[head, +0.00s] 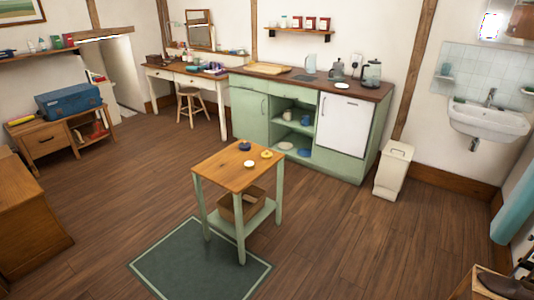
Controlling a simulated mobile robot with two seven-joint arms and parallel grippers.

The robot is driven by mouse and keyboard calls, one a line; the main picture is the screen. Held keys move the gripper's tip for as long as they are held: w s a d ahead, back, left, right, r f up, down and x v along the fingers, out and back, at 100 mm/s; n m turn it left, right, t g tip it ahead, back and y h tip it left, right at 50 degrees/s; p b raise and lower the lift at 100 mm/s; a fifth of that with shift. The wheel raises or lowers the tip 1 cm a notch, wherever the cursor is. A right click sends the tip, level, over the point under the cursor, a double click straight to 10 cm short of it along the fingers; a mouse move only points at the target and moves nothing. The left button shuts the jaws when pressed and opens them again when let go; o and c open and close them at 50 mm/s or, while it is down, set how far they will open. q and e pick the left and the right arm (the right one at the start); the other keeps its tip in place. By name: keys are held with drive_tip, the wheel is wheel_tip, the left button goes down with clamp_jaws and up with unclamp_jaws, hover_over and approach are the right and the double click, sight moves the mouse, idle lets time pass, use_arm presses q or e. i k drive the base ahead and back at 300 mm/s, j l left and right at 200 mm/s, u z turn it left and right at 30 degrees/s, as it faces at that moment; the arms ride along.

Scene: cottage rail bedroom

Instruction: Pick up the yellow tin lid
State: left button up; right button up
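A small yellow round thing (267,154), which looks like the yellow tin lid, lies on the wooden top of a small green-legged table (224,170) near its right corner. It is too small to make out in detail. A dark blue round thing (244,146) and a cream round thing (249,164) lie on the same top, apart from it. Neither of my grippers shows in the head view.
Floor left of the table is clear.

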sight(266, 155)
drive_tip(key=i+j+z, duration=0.1)
drive_tip(key=i+j, duration=0.55)
drive_tip(key=i+j+z, duration=0.15)
drive_tip(key=i+j, duration=0.2)
drive_tip(key=i+j+z, duration=0.1)
drive_tip(key=i+j, duration=0.2)
drive_tip(key=j, duration=0.2)
drive_tip(key=i+j+z, duration=0.1)
drive_tip(key=i+j, duration=0.2)
drive_tip(key=j, duration=0.15)
drive_tip(key=i+j, duration=0.3)
drive_tip(key=j, duration=0.15)
drive_tip(key=i+j+z, duration=0.15)
drive_tip(key=j, duration=0.3)
drive_tip(key=i+j+z, duration=0.1)
drive_tip(key=i+j, duration=0.25)
drive_tip(key=j, duration=0.15)
